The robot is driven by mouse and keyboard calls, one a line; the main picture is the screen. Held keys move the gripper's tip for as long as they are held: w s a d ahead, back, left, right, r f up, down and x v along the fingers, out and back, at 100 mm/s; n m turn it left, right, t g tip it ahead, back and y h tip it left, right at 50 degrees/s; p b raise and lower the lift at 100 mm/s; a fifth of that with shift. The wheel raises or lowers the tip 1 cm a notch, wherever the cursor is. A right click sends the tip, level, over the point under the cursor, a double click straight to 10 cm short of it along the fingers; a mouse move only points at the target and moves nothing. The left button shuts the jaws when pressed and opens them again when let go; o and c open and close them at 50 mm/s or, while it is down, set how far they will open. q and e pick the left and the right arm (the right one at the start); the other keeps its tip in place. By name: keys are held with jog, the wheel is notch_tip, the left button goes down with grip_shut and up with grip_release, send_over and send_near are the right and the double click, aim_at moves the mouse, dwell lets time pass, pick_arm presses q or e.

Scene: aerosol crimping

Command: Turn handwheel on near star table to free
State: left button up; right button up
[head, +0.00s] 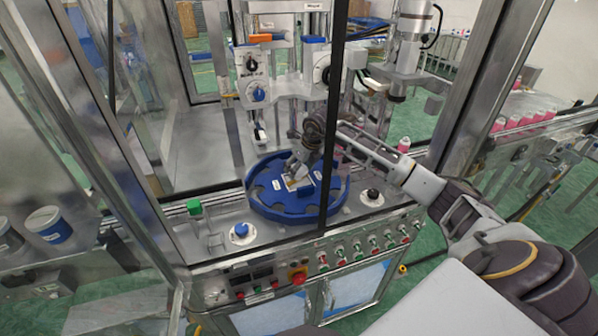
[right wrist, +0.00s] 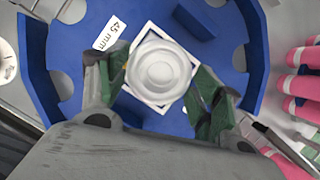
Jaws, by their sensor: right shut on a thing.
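The near star table (head: 268,196) is a blue notched disc with a raised blue rim on the machine deck. It also fills much of the right wrist view (right wrist: 75,75). The handwheel (right wrist: 158,72) is a pale round knob on a white square plate at the disc's middle, beside a "45 mm" label. My right gripper (head: 297,164) reaches down over the disc from the right. In the right wrist view its green-padded fingers (right wrist: 160,82) stand either side of the handwheel, shut on it. In the head view the gripper mostly hides the handwheel. My left gripper is not in view.
A dark frame post (head: 330,130) crosses in front of the disc. The crimping heads (head: 285,85) stand behind it. A control panel (head: 320,265) with knobs and a red button runs along the front. Pink-bodied cans (head: 525,120) stand on a conveyor at the right.

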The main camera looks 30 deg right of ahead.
jog(key=shift+d+n+y+b, duration=0.2)
jog(key=shift+n+y+b, duration=0.2)
jog(key=shift+n+b, duration=0.5)
jog(key=shift+n+y+b, duration=0.35)
jog(key=shift+n+y, duration=0.05)
jog(key=shift+n, duration=0.9)
jog(key=o, duration=1)
jog(key=shift+o, duration=0.2)
jog(key=shift+g, duration=0.3)
jog(key=shift+r, duration=0.15)
jog(key=v, duration=1.1)
jog(key=shift+d+r, duration=0.2)
jog(key=shift+r, duration=0.15)
